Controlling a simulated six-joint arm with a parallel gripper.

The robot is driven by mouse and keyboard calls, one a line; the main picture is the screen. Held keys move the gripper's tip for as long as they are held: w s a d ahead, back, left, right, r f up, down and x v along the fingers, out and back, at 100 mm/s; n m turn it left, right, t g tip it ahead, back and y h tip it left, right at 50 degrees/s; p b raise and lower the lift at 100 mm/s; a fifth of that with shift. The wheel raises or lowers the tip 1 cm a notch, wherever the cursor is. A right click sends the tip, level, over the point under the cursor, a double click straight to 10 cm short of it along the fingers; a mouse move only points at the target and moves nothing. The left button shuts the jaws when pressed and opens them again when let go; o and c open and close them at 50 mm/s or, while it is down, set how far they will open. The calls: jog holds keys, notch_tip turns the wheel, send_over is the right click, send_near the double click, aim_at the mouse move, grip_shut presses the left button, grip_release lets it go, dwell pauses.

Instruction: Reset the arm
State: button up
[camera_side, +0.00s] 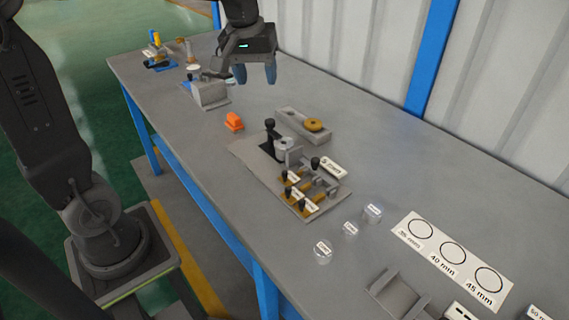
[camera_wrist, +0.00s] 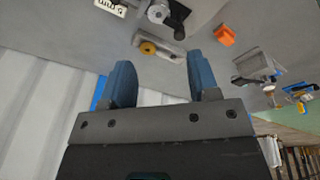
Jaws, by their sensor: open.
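My gripper (camera_side: 256,76) is raised above the far part of the grey table (camera_side: 330,110), near the corrugated wall. Its blue fingers are apart with nothing between them; the open fingers also show in the wrist view (camera_wrist: 162,85). Below and nearer in the side view is a fixture plate (camera_side: 258,160) with black-knobbed clamps and a metal cylindrical part (camera_side: 289,146). A grey tray (camera_side: 286,115) holding a brass-coloured ring (camera_side: 314,124) lies beside the plate. I cannot tell which part is the flanged shell.
An orange block (camera_side: 234,121) lies left of the tray. A grey box-like fixture (camera_side: 210,93) and small tools (camera_side: 157,52) stand at the far end. Several clear labelled cylinders, a size card (camera_side: 452,252) and a grey cradle (camera_side: 398,294) occupy the near end. The corrugated wall (camera_side: 350,45) runs behind.

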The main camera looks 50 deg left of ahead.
jog(key=s+d+f+m+t, duration=0.1)
jog(key=s+d+m, duration=0.3)
jog(key=s, duration=0.4)
jog(key=s+d+f+m+t, duration=0.2)
jog(key=s+d+m, duration=0.2)
jog(key=s, duration=0.4)
jog(key=shift+s, duration=0.25)
